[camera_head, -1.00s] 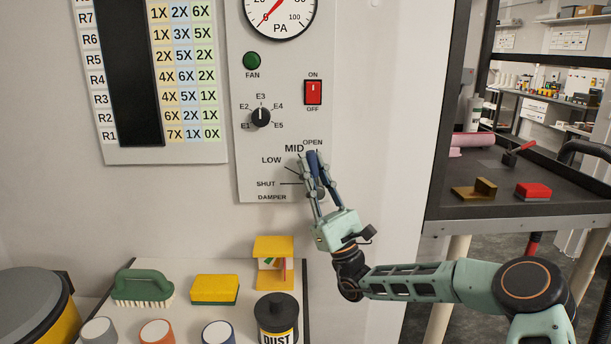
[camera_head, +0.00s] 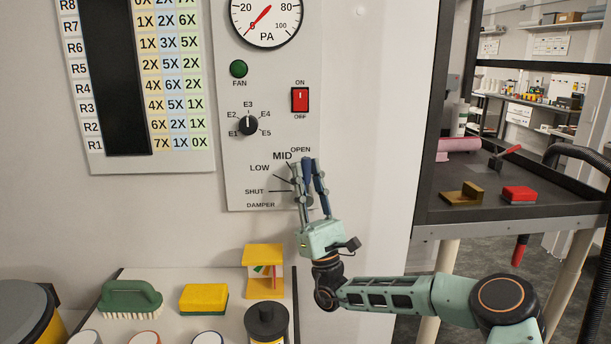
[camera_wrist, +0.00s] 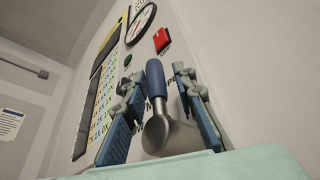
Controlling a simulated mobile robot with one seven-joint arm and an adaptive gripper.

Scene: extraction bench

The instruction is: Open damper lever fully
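The damper lever (camera_head: 308,176) has a dark blue handle and points nearly straight up, close to the OPEN mark (camera_head: 300,150) on the wall panel. Its pivot is hidden behind my gripper in the head view. In the wrist view the blue handle (camera_wrist: 155,80) rises from a grey metal base (camera_wrist: 168,135). My gripper (camera_head: 308,166) reaches up from below, with one finger on each side of the lever. In the wrist view my gripper (camera_wrist: 156,90) is open, its fingers apart with visible gaps beside the handle. Whether either finger touches the lever lower down is unclear.
The panel also carries a red switch (camera_head: 300,100), a black knob (camera_head: 248,125), a green fan button (camera_head: 239,69) and a gauge (camera_head: 266,18). Below stand a green brush (camera_head: 130,296), a yellow sponge (camera_head: 204,297) and a dark canister (camera_head: 267,322). A dark cart stands right.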

